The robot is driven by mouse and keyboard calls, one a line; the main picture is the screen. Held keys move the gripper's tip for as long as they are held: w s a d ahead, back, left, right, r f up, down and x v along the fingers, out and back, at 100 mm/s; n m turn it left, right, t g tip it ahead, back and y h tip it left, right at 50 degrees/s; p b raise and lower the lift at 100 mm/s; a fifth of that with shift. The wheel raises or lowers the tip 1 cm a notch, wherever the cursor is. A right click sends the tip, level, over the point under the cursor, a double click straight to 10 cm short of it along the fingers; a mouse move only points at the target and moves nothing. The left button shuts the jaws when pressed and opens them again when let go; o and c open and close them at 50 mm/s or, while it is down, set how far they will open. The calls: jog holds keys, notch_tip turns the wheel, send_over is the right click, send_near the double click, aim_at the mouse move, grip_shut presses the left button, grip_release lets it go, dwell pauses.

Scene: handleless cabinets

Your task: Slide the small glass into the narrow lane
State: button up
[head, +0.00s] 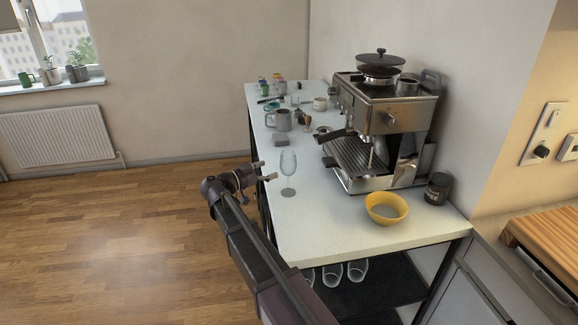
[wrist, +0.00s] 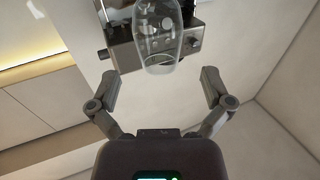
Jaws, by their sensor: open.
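A clear stemmed glass (head: 288,165) stands upright on the white counter (head: 330,225), near its left edge. My gripper (head: 268,170) is just left of it, level with the bowl and stem. In the wrist view the glass (wrist: 158,35) shows beyond and between the spread fingers of my gripper (wrist: 159,75). The jaws are open and empty, and the glass appears apart from the fingers. Several clear glasses (head: 331,274) show below the counter's front edge; how they are held is hidden. I cannot make out a narrow lane.
An espresso machine (head: 385,130) stands right of the glass. A yellow bowl (head: 386,208) and a dark jar (head: 438,188) are near the front right. A grey pitcher (head: 283,120), a small box (head: 281,140) and several cups stand behind. The counter's front left is clear.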

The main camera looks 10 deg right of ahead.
aim_at(281, 166)
jog(key=shift+x, duration=1.15)
jog(key=shift+x, duration=2.6)
jog(key=shift+s+f, duration=0.1)
jog(key=c, duration=0.8)
